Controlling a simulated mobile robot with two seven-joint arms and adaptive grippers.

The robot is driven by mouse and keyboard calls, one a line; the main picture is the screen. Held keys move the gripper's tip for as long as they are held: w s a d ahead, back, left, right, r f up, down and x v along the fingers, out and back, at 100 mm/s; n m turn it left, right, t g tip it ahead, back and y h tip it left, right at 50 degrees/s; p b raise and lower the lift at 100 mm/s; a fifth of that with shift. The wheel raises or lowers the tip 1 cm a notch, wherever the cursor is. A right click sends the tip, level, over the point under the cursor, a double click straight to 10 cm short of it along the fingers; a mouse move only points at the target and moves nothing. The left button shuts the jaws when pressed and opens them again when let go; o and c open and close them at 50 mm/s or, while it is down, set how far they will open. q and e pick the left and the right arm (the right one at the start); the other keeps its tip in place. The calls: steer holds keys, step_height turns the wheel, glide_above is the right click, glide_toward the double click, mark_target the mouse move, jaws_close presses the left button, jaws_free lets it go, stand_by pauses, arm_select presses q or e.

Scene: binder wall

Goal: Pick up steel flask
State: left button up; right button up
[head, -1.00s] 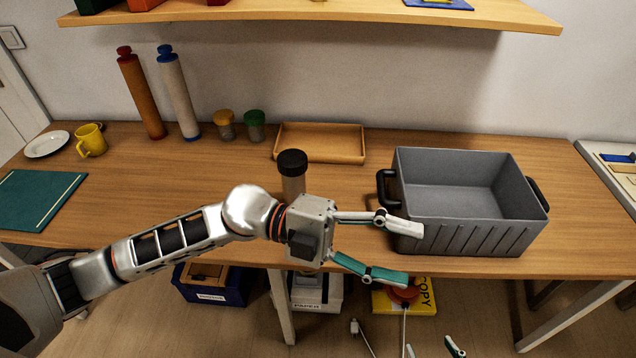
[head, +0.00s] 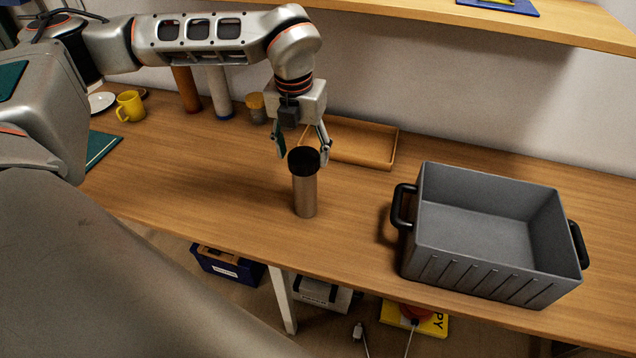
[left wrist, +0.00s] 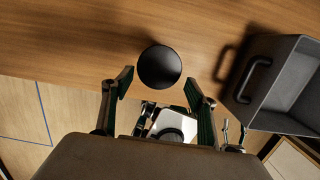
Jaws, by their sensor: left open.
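The steel flask (head: 305,193) stands upright on the wooden table, with a black lid on a brushed metal body. In the left wrist view only its round black lid (left wrist: 159,67) shows, centred just beyond the fingertips. My left gripper (head: 304,154) points down above and around the lid's height, its fingers spread, one to each side of the lid in the head view. The fingers also show open in the left wrist view (left wrist: 159,92), with nothing between them touching. My right gripper is not seen.
A grey crate (head: 420,245) with black handles stands right of the flask. A shallow wooden tray (head: 375,150) lies behind it. A yellow mug (head: 131,106) and a jar (head: 256,108) stand at the left. A shelf (head: 560,30) overhangs the back. The table front is clear.

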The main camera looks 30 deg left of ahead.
mark_target(305, 186)
arm_select(q)
steer(key=shift+w+a+f, duration=0.15)
steer(key=shift+w+a, duration=0.1)
steer(key=shift+w, duration=0.2)
steer(key=shift+f, duration=0.15)
steer(key=shift+s+f, duration=0.3)
steer(key=shift+f, duration=0.3)
steer(key=f, duration=0.4)
steer(key=w+f, duration=0.1)
steer(key=f, duration=0.1)
jaws_close()
steer(key=shift+r, duration=0.1)
